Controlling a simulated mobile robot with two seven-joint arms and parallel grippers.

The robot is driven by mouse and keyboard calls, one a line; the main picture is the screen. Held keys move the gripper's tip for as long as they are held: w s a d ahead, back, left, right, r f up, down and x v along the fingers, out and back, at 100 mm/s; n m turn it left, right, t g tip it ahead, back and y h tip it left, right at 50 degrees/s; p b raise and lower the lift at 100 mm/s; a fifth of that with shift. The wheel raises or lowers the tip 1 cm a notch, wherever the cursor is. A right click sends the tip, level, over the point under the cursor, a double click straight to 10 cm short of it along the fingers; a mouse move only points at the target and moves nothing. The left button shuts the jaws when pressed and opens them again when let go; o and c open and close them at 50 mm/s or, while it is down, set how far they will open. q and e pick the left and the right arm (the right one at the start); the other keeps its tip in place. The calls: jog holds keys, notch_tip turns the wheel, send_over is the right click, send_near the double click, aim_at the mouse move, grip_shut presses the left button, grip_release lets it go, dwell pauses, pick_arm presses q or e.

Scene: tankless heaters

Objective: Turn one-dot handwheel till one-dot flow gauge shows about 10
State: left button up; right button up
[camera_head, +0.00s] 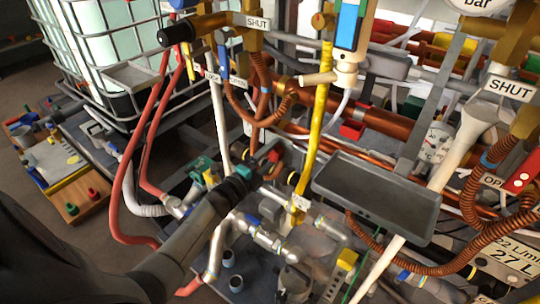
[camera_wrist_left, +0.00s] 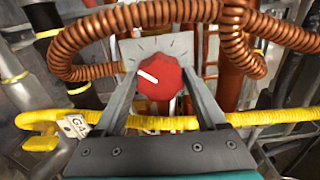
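A red knob (camera_wrist_left: 160,78) with one white line sits on a grey plate with tick marks in the left wrist view. My left gripper (camera_wrist_left: 160,88) has its two fingers on either side of this knob; I cannot tell whether they press on it. In the head view my left gripper (camera_head: 265,163) reaches into the pipework, with a bit of red at its tips. I cannot make out a single dot on the knob. A white dial gauge (camera_head: 435,142) marked °C stands at right. Another gauge (camera_head: 482,3) marked bar is cut off at the top. My right gripper is not in view.
Copper corrugated hoses (camera_wrist_left: 90,40) loop close around the knob, and a yellow pipe (camera_wrist_left: 270,117) crosses below. A grey tray (camera_head: 375,197) lies right of my gripper. SHUT signs (camera_head: 510,88), a blue-and-white handle (camera_head: 348,30) and a caged tank (camera_head: 110,45) stand around.

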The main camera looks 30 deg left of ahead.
pick_arm(q)
jog(key=shift+o, duration=0.4)
jog(key=shift+s, duration=0.6)
jog(key=s+a+p, duration=0.1)
jog(key=s+p, duration=0.3)
jog(key=s, duration=1)
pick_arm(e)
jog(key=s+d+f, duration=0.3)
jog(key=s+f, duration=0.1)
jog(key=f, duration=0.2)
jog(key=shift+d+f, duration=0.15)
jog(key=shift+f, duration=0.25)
pick_arm(q)
jog(key=shift+a, duration=0.1)
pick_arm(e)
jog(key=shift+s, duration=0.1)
